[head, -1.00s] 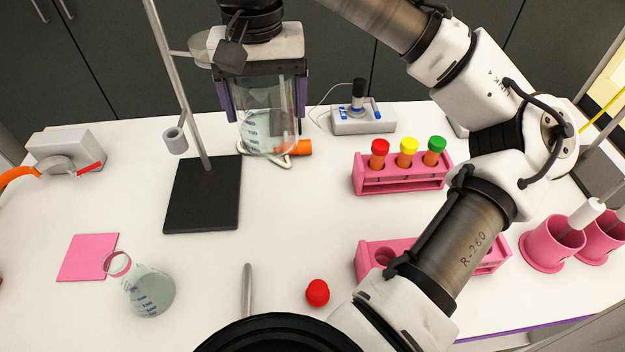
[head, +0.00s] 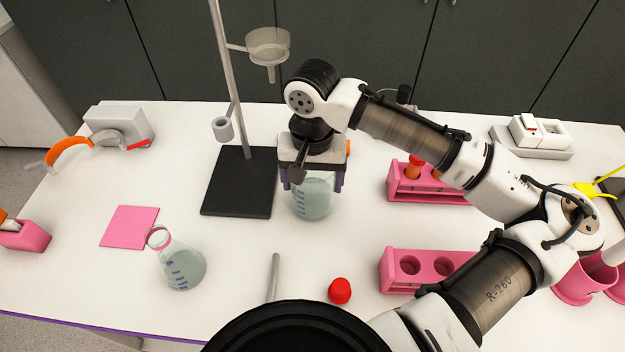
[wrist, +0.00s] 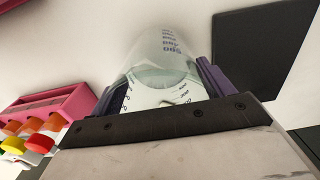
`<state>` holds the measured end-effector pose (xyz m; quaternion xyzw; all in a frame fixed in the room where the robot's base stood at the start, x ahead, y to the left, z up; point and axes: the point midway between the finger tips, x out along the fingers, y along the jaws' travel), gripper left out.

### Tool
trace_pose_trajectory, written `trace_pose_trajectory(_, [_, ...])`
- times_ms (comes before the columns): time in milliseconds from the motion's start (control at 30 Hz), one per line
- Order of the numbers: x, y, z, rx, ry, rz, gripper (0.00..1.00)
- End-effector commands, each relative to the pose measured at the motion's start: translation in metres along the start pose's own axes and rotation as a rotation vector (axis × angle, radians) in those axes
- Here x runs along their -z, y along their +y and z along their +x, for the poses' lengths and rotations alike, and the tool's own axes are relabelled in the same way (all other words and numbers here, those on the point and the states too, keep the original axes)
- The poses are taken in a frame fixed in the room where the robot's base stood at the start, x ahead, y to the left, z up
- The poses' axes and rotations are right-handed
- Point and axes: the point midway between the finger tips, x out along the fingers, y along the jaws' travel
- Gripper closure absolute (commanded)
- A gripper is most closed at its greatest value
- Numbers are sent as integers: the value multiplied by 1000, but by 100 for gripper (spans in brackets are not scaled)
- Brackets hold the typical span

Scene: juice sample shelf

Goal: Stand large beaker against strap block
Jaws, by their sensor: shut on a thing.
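The large beaker (head: 313,202) is clear glass with blue markings. My gripper (head: 312,182) is shut on it from above, with a purple finger on each side. In the wrist view the beaker (wrist: 163,55) shows between the fingers (wrist: 162,85). It is just right of the black stand base; whether its bottom touches the table is unclear. The strap block appears to be the grey block (head: 120,123) at the back left, with an orange strap looping from its left side. It is well apart from the beaker, beyond the stand.
The stand's black base (head: 238,182) and upright rod lie between beaker and grey block. A flask (head: 183,268) and pink pad (head: 130,227) are at front left. Pink racks (head: 420,190) stand to the right. A red cap (head: 340,290) lies in front. White table between pad and grey block is clear.

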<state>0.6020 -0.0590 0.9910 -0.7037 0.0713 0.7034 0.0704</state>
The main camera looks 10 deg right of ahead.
Motion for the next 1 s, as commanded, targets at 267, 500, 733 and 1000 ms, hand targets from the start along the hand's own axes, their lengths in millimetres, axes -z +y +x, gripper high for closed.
trace_pose_trajectory(267, [0, 0, 12, 1, 2, 0, 52])
trace_pose_trajectory(500, [0, 0, 16, 1, 1, 0, 52])
trace_pose_trajectory(733, [0, 0, 16, 0, 0, 0, 0])
trace_pose_trajectory(1000, [0, 0, 9, 0, 2, 0, 0])
